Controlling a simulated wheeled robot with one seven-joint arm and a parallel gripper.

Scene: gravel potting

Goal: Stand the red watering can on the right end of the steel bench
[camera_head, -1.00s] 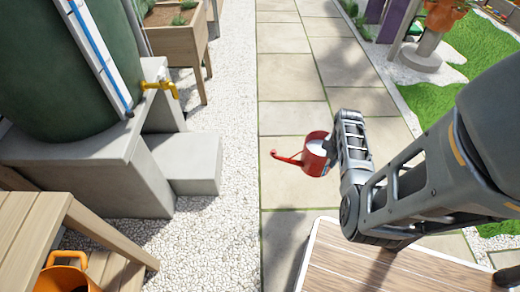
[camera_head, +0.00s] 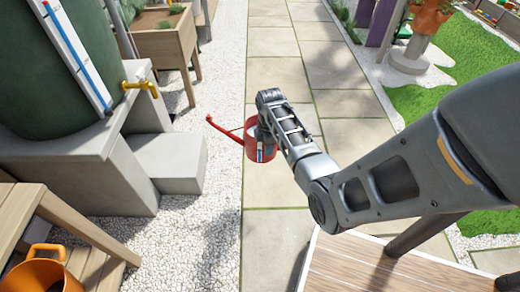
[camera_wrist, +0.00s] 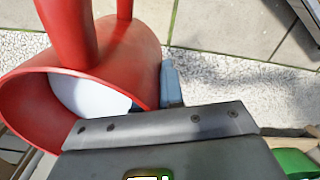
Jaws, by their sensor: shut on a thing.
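The red watering can (camera_head: 252,150) hangs at the end of my arm, above the paving slabs in the middle of the head view. Its thin spout points to the left. My gripper (camera_head: 266,147) is shut on it at its near right side; the arm hides part of the can and the exact grip. In the wrist view the can (camera_wrist: 125,62) fills the upper left, with its wide opening and pale inside showing. A blue-grey fingertip (camera_wrist: 171,85) lies against its wall. I cannot make out a steel bench in either view.
A green water tank with a yellow tap (camera_head: 140,86) stands on a concrete base (camera_head: 70,165) at left, with a lower block (camera_head: 170,165). A wooden bench and an orange bucket (camera_head: 40,272) are at lower left. A slatted wooden top (camera_head: 370,270) is below my arm. The paved path is clear.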

